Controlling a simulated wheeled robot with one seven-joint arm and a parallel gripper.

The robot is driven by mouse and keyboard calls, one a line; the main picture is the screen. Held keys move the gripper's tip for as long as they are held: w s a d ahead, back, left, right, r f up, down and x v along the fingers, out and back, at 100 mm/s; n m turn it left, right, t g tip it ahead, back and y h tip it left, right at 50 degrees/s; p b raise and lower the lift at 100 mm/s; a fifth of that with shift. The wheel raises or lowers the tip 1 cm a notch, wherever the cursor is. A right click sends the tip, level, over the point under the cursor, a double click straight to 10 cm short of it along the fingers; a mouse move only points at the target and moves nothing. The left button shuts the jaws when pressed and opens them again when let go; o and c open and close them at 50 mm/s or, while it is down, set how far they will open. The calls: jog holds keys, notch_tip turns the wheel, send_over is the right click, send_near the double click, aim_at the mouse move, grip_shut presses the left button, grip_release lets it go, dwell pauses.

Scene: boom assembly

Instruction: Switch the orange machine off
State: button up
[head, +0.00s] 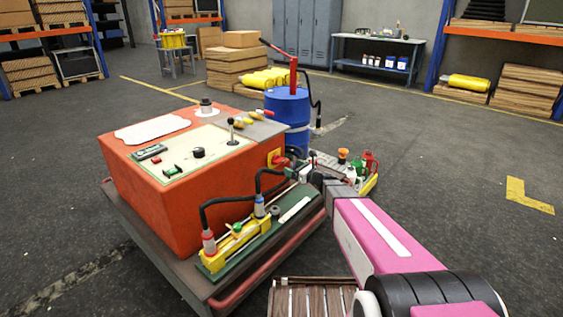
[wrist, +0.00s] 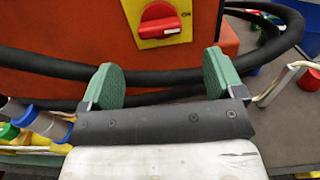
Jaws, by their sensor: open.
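The orange machine (head: 165,205) stands on a low cart in the head view. Its side face fills the upper part of the wrist view (wrist: 60,35). A red rotary switch (wrist: 158,28) sits on a yellow plate (wrist: 184,10) there, its handle lying about level; the top of the plate is cut off. The switch also shows in the head view (head: 281,162), close to my gripper. My gripper (wrist: 162,78) is open and empty, with green pads apart, below the switch in the wrist view and not touching it. In the head view my gripper (head: 303,172) is partly hidden and small.
A black hose (wrist: 160,77) runs across the machine's face behind my fingers. A yellow and green fitting (head: 235,240) with hoses is on the cart (head: 262,262). A blue drum (head: 288,108) stands behind the machine.

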aim_at(281, 162)
jog(key=x, duration=0.9)
jog(key=c, duration=0.9)
